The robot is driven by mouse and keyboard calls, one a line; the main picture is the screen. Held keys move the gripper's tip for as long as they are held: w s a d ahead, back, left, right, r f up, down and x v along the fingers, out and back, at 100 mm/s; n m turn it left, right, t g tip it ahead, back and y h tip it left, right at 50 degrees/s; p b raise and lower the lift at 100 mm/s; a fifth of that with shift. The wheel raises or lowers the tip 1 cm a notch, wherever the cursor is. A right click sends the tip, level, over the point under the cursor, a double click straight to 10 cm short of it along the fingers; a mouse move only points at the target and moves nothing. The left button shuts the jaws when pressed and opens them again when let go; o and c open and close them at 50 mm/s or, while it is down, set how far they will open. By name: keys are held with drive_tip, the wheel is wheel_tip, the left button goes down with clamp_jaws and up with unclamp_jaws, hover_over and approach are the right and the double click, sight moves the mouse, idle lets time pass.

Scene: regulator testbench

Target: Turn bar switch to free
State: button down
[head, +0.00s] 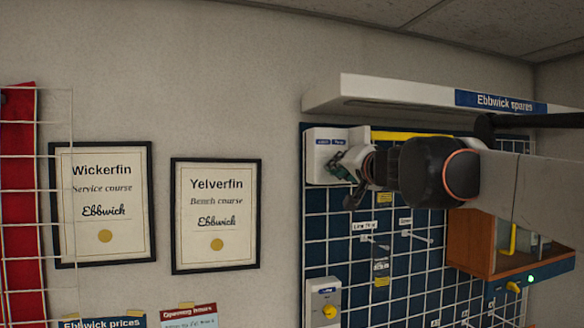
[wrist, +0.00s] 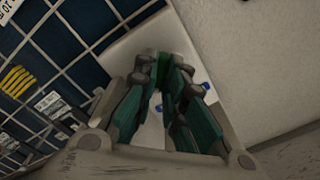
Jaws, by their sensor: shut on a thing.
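A white switch box (head: 318,172) with small blue labels is fixed at the upper left of the blue grid board. It also shows in the wrist view (wrist: 185,42), behind the fingertips. My gripper (head: 346,164) is at the right part of the box's face. In the wrist view my gripper (wrist: 161,64) has its green-padded fingers closed together over the box. It is shut on the bar switch, which the fingers hide almost wholly. The bar's angle and the wording of the labels beside it cannot be read.
A white shelf (head: 400,97) marked "Ebbwick spares" juts out just above the box. A grey box with a yellow knob (head: 329,311) is lower on the board. Hooks and tags hang between. A wooden case (head: 470,243) is at right. Framed certificates (head: 215,262) hang left on clear wall.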

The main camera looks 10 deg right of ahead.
idle(0.3)
drive_tip(key=c, duration=1.7)
unclamp_jaws()
drive_tip(key=shift+o, duration=0.2)
